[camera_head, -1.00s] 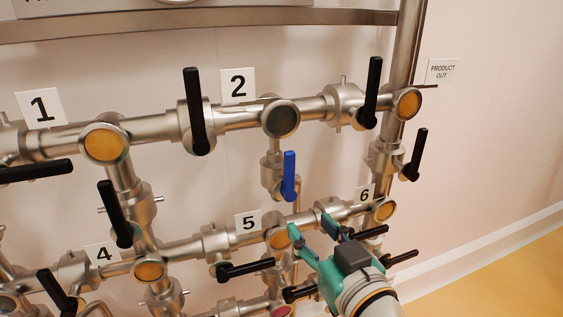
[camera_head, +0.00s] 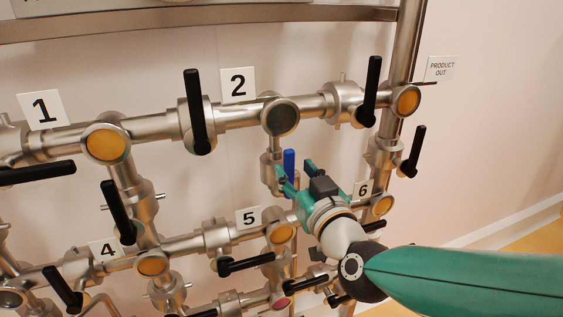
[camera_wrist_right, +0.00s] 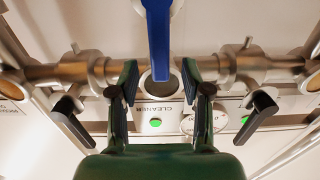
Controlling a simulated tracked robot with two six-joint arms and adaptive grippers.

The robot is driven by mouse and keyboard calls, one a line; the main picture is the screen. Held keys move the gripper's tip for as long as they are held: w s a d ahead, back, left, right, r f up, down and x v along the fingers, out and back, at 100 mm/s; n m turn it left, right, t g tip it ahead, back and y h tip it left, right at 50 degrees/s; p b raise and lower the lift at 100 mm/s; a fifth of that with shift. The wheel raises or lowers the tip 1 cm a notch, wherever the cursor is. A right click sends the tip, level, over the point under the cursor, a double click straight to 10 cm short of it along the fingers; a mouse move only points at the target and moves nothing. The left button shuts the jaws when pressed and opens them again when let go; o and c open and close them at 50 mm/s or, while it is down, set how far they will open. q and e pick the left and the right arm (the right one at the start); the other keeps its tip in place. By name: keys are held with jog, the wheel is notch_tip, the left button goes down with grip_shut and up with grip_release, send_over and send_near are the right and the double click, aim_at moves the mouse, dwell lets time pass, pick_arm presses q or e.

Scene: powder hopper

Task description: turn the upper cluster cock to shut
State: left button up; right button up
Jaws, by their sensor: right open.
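A cock with a blue handle (camera_head: 289,158) hangs below the round sight glass right of sign 2, its handle upright. My right gripper (camera_head: 296,171) is at this handle, fingers open and pointing at it. In the wrist view the blue handle (camera_wrist_right: 158,40) stands between the spread fingers of my right gripper (camera_wrist_right: 157,82), and I see no clear contact. Black-handled cocks sit around it, one on the pipe near sign 5 (camera_head: 246,264) and others partly behind my arm. No label reads "upper cluster", so I cannot tell which cock that names. My left gripper is out of view.
The upper pipe carries upright black handles (camera_head: 195,110) and (camera_head: 371,90). A right-hand cock (camera_head: 417,150) tilts by the wall. In the wrist view, two black handles (camera_wrist_right: 70,120) and (camera_wrist_right: 259,115) flank my gripper.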

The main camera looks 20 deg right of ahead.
aim_at(291, 165)
jog(key=shift+w+p, duration=0.3)
jog(key=shift+w, duration=1.8)
jog(key=shift+c, duration=0.3)
grip_shut()
